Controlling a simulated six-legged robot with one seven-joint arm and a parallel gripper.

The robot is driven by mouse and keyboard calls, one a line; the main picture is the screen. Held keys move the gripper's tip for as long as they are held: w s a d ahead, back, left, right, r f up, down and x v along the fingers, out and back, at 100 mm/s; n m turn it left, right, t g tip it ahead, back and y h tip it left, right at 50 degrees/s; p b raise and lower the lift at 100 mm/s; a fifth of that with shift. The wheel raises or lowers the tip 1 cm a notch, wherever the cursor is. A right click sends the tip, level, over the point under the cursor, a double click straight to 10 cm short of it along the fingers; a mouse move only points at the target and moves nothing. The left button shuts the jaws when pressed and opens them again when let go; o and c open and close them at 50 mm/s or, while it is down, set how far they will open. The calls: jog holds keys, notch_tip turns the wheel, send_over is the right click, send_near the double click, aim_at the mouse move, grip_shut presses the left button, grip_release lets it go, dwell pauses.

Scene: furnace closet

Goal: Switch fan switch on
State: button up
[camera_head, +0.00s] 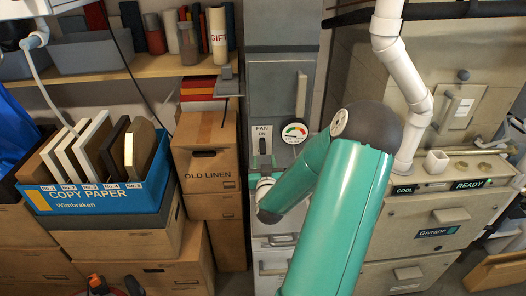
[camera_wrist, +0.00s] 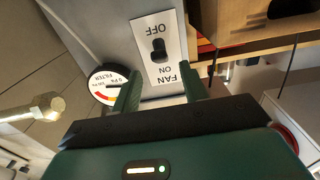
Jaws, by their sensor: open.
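The fan switch is a small black toggle on a white plate marked FAN, ON and OFF. In the head view the switch (camera_head: 262,146) sits on the grey furnace panel, with ON above it. In the wrist view the plate appears upside down, with the toggle (camera_wrist: 158,48) between OFF at the top and ON below. I cannot tell which way the toggle is set. My gripper (camera_wrist: 160,90) is open and empty. Its two fingers point toward the plate's FAN end, apart from the toggle. My arm hides the gripper's fingers in the head view.
A round filter gauge (camera_head: 294,133) is right of the switch; it also shows near my left finger in the wrist view (camera_wrist: 107,85). A handle (camera_head: 301,95) stands above it. Cardboard boxes (camera_head: 207,150) crowd the left side. A white pipe (camera_head: 398,70) runs at the right.

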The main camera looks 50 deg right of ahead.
aim_at(263, 152)
jog(key=x, duration=0.6)
jog(key=shift+w, duration=0.15)
grip_shut()
